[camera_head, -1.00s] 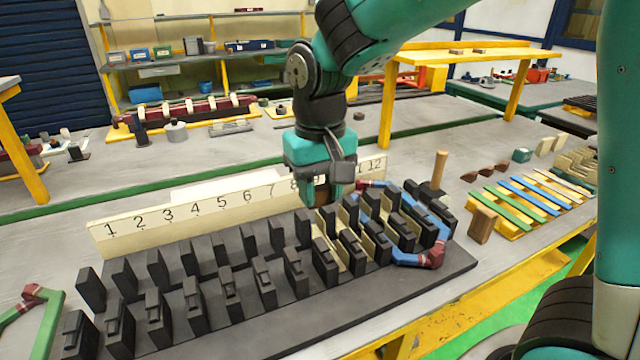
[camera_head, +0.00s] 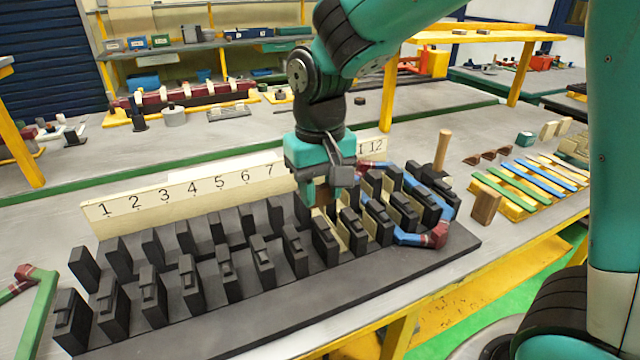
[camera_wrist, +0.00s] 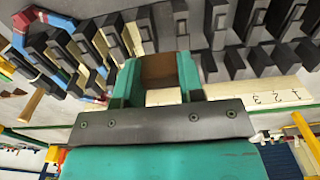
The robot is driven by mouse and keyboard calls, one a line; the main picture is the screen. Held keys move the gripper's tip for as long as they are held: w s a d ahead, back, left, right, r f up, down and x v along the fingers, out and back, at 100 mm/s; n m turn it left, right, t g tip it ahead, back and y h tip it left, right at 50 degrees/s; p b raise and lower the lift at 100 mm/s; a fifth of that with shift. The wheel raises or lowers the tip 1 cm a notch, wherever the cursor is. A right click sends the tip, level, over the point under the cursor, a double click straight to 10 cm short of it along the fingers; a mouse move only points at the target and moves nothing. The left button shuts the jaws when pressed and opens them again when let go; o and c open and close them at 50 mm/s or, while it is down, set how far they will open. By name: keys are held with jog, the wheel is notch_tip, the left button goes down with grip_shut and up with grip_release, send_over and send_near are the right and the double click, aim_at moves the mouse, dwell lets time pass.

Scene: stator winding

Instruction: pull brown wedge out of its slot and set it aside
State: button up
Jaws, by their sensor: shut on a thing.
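My gripper (camera_head: 322,190) is shut on a brown wedge (camera_wrist: 158,68), which fills the space between the green fingers in the wrist view. In the head view the fingers point down among the black blocks of the stator (camera_head: 370,282), in front of the numbered board (camera_head: 185,190), around where the numbers after 7 are covered. Only a small brown part of the wedge shows between the fingers there. The wedge's lower end is hidden, so I cannot tell how far it sits in a slot.
Blue coil pieces with dark red ends (camera_head: 438,236) and cream slot liners (camera_head: 352,232) stand right of my gripper. A wooden-handled tool (camera_head: 442,150), a wooden block (camera_head: 486,205), small brown wedges (camera_head: 490,156) and coloured strips (camera_head: 530,190) lie farther right. Bare table lies behind the board.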

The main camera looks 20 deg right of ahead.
notch_tip(320, 180, down, 8)
jog(key=b, duration=0.5)
jog(key=shift+f, duration=0.2)
dwell(0.6)
jog(key=shift+d, duration=0.1)
dwell(0.5)
